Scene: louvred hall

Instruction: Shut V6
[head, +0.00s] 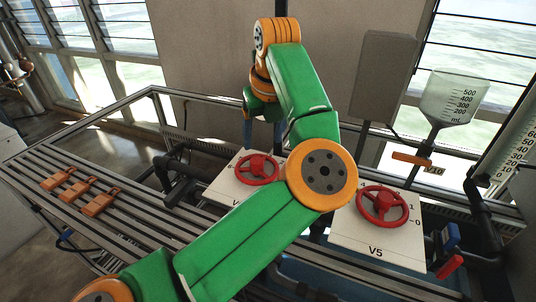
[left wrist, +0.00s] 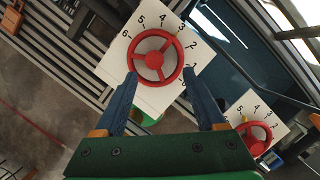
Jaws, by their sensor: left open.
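A red handwheel (head: 257,167) sits on a white plate (head: 224,188) whose label starts with V; my arm hides the rest, so I cannot read the number. In the left wrist view this handwheel (left wrist: 155,55) shows on its plate (left wrist: 113,63), with numbers around it up to 6. My right gripper is not in view.
A second red handwheel (head: 382,204) on a plate marked V5 stands to the right. A funnel (head: 455,97) hangs above an orange lever (head: 411,158) marked V10. Blue (head: 447,236) and red (head: 449,267) handles are at lower right.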

